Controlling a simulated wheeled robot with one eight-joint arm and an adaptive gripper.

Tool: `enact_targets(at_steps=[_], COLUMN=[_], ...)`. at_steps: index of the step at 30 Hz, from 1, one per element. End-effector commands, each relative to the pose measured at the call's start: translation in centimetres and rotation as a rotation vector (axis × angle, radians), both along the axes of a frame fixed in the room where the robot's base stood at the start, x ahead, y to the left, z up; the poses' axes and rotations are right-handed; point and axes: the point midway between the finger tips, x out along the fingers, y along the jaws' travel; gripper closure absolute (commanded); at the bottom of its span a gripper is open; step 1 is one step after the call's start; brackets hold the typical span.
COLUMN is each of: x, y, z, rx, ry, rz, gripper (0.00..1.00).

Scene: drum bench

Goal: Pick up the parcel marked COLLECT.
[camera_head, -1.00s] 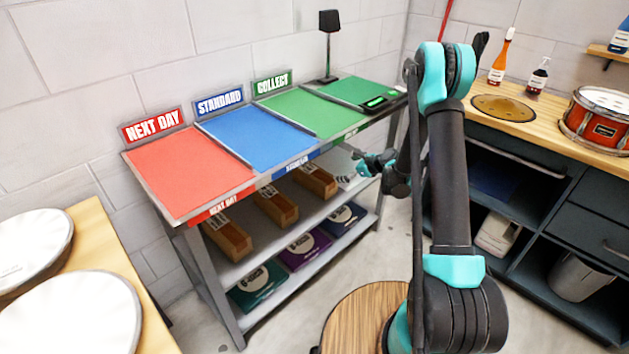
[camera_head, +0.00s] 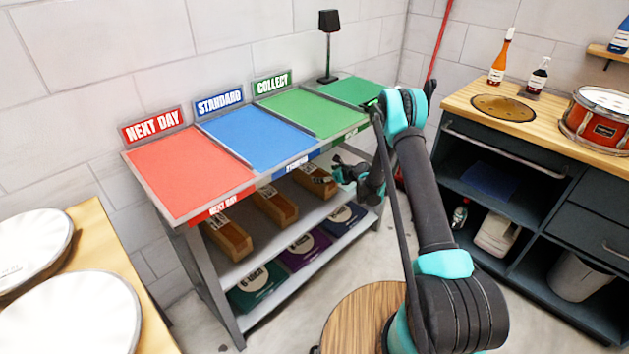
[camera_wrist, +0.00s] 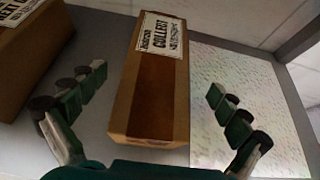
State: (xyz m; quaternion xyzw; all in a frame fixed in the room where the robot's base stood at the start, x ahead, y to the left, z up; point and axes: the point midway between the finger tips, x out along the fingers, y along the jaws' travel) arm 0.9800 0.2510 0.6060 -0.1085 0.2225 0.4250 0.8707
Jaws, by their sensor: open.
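The parcel marked COLLECT (camera_wrist: 150,95) is a brown box with a white label at its far end, lying on the middle shelf. In the wrist view it lies between the two spread fingers of my gripper (camera_wrist: 157,84), with a gap on each side. In the head view my gripper (camera_head: 335,176) is at the right end of that shelf, beside the rightmost parcel (camera_head: 313,181) and partly covering it. Its label is too small to read there.
Another brown parcel (camera_wrist: 30,60) lies to the left, its label partly cut off. Two more parcels sit left on the shelf (camera_head: 245,257). A pale speckled panel (camera_wrist: 235,110) lies right of the COLLECT parcel. The bench top (camera_head: 185,170) is above the shelf.

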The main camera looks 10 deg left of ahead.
Motion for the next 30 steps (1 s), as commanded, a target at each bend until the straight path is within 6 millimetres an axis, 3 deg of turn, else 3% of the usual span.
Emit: enact_targets(at_steps=[10,18,26,30], x=[1.1,3.0,3.3,3.3], y=[1.6,4.3,4.7,4.7], z=[-1.1,-2.9,-3.2,-3.2], rx=[0.0,0.0,0.0,0.0], ry=[0.0,0.0,0.0,0.0], rz=[0.001,0.001,0.0,0.0], gripper=[0.0,0.0,0.0,0.14])
